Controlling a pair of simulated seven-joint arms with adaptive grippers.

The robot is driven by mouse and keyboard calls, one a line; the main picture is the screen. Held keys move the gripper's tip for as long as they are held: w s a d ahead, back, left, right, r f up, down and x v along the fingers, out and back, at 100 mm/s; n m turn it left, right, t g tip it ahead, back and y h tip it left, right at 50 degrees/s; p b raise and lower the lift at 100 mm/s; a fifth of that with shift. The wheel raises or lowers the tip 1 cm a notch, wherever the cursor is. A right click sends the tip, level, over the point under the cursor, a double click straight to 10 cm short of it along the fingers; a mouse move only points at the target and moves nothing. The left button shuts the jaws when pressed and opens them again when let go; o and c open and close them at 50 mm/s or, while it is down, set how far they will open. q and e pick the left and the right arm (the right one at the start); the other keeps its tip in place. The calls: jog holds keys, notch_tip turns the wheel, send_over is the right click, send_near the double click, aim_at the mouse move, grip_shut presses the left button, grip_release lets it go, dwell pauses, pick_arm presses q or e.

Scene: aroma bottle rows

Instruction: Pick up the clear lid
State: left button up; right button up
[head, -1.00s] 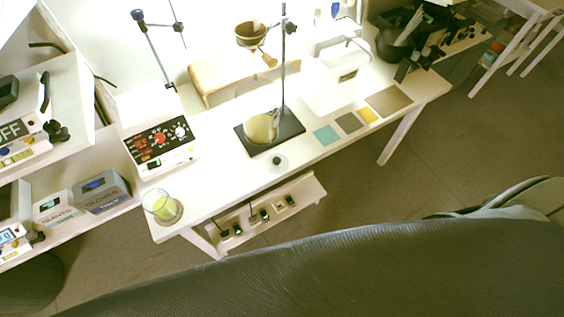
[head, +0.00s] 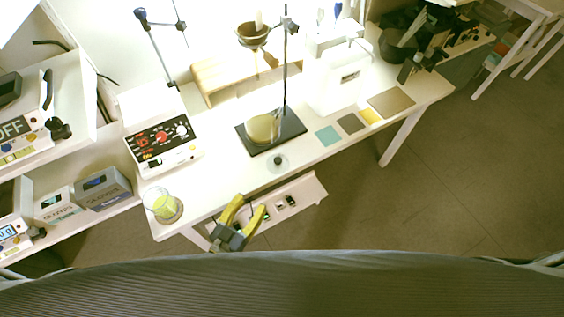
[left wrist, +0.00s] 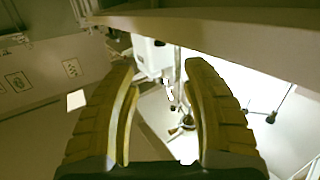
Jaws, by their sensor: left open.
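The clear lid (head: 278,163) is a small see-through disc with a dark knob. It lies on the white table near its front edge, just in front of the black stand base. My left gripper (head: 251,203) has yellow fingers spread open and empty. It is in front of the table's front edge, below and left of the lid in the head view, and apart from it. In the left wrist view the open fingers (left wrist: 160,68) frame white equipment and a pale surface; I cannot make out the lid there. My right gripper is not in view.
A glass beaker with yellow-green contents (head: 163,205) stands at the table's left corner. A hotplate (head: 165,150) is behind it. A round flask (head: 262,128) sits at the black stand base (head: 290,122). Coloured squares (head: 328,135) lie to the right. A low shelf (head: 305,190) runs below the table.

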pick_arm(q)
jog(key=w+r, duration=0.1)
jog(key=r, duration=0.1)
send_near(276, 163)
jog(key=shift+m+t, duration=0.3)
jog(key=x, duration=0.4)
jog(key=shift+w+f, duration=0.1)
jog(key=shift+w, duration=0.1)
jog(key=shift+x, duration=3.5)
jog(key=shift+s+d, duration=0.15)
grip_shut()
